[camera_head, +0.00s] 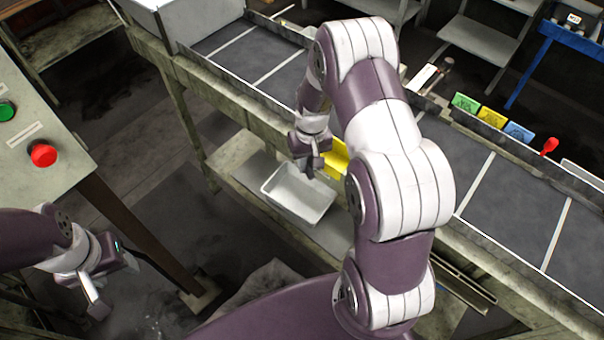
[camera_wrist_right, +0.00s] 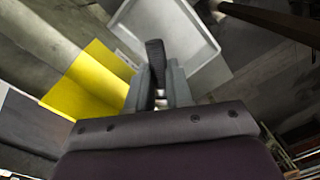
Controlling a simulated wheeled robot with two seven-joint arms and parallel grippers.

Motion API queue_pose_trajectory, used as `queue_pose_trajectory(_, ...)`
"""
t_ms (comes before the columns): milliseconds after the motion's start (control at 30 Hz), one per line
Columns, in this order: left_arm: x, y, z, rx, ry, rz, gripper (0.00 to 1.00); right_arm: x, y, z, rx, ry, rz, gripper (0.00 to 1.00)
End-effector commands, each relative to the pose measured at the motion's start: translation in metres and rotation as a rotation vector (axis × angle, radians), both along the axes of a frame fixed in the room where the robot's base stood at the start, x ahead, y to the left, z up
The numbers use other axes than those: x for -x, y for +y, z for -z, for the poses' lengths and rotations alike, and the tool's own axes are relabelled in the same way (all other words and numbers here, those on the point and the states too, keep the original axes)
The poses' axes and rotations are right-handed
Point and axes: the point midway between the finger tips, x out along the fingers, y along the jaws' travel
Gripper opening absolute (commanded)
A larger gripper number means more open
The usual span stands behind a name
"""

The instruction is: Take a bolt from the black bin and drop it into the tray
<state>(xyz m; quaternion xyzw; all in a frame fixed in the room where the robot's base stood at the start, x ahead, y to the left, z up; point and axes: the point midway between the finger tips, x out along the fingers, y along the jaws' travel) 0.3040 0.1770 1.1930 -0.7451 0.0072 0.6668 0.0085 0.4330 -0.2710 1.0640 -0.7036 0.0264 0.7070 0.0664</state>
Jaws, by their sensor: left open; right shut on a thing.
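The light grey tray (camera_head: 302,208) sits on a low shelf below the bench in the head view. It also shows at the top of the right wrist view (camera_wrist_right: 196,32). My right gripper (camera_head: 312,172) is over the tray's back edge, pointing down. In the right wrist view its fingers are shut on a dark bolt (camera_wrist_right: 155,52), whose end sticks out past the fingertips with the tray behind it. The bolt is too small to make out in the head view. My left gripper (camera_head: 112,285) is open and empty at the lower left. I cannot make out the black bin.
A yellow panel (camera_head: 337,154) stands beside the right gripper, partly hidden by my arm. The bench (camera_head: 520,205) has dark sections with raised edges. A control panel (camera_head: 30,140) with green and red buttons is at the left.

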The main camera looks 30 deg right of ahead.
Motion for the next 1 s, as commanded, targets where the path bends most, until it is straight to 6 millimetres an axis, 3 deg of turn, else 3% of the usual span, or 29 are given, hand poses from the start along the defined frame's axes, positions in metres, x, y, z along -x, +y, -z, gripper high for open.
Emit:
queue_pose_trajectory(167,0.0,0.0,0.009,0.0,0.0,0.0,0.53,0.0,0.0,0.011,0.0,0.001,0.0,0.0)
queue_pose_trajectory(500,0.001,0.0,0.05,0.0,0.0,0.0,0.53,0.001,0.0,0.058,0.0,0.0,0.0,0.0)
queue_pose_trajectory(800,0.001,0.0,0.05,0.0,0.0,0.0,0.53,0.0,0.0,0.06,0.0,-0.001,0.0,0.0)
queue_pose_trajectory(833,0.001,0.0,0.05,0.0,0.0,0.0,0.53,0.0,0.001,0.06,0.0,-0.001,0.0,0.27)
queue_pose_trajectory(900,0.001,0.0,0.05,0.0,0.0,0.0,0.53,0.0,0.0,0.059,0.0,0.0,0.0,0.49)
queue_pose_trajectory(1000,0.001,0.0,0.05,0.0,0.0,0.0,0.53,0.001,0.001,0.06,0.0,0.0,0.0,0.5)
